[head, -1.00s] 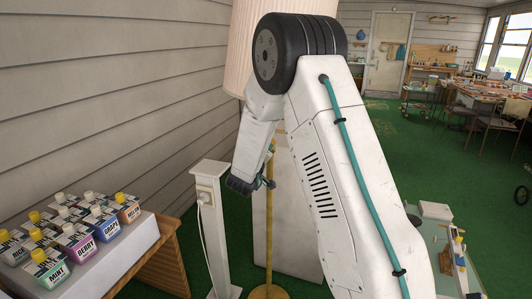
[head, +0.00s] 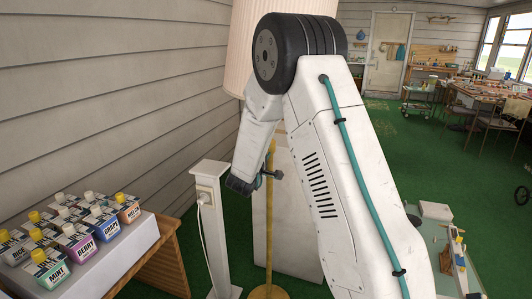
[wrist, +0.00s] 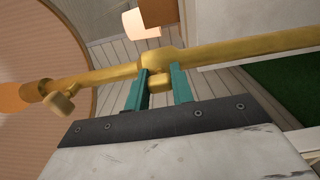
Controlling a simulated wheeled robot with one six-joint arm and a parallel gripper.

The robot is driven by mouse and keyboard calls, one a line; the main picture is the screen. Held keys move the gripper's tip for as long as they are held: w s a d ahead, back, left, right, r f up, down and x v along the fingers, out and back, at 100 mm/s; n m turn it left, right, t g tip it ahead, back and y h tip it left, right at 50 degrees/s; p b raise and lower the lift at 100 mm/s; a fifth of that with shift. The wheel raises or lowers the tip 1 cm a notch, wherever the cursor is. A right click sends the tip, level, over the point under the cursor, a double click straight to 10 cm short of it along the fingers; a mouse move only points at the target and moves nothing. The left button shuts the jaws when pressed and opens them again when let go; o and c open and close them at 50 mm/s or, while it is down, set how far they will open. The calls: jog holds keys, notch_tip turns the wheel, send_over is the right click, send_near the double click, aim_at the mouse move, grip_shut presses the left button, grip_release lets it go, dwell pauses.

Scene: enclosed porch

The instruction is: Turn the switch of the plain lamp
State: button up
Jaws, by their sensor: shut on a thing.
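The floor lamp has a pale pleated shade (head: 240,50), partly hidden behind my arm, and a thin brass pole (head: 269,225). The pole crosses the wrist view (wrist: 240,48) on a slant. My gripper (head: 262,181) is at the pole, well below the shade. In the wrist view my gripper's teal fingers (wrist: 160,88) stand either side of a small brass piece on the pole, the switch (wrist: 158,83), and are shut on it. A second brass knob (wrist: 58,103) sticks out from the pole farther left, apart from the fingers.
A white post with an outlet and cord (head: 208,225) stands just left of the pole. A low table (head: 150,240) with several labelled paint jars (head: 85,230) is at left. A pale panel (head: 285,225) stands behind the pole. Green floor (head: 410,150) is open toward the back.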

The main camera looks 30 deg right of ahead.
dwell(0.4)
jog(key=o, duration=1)
jog(key=v, duration=0.8)
jog(key=shift+w, duration=0.1)
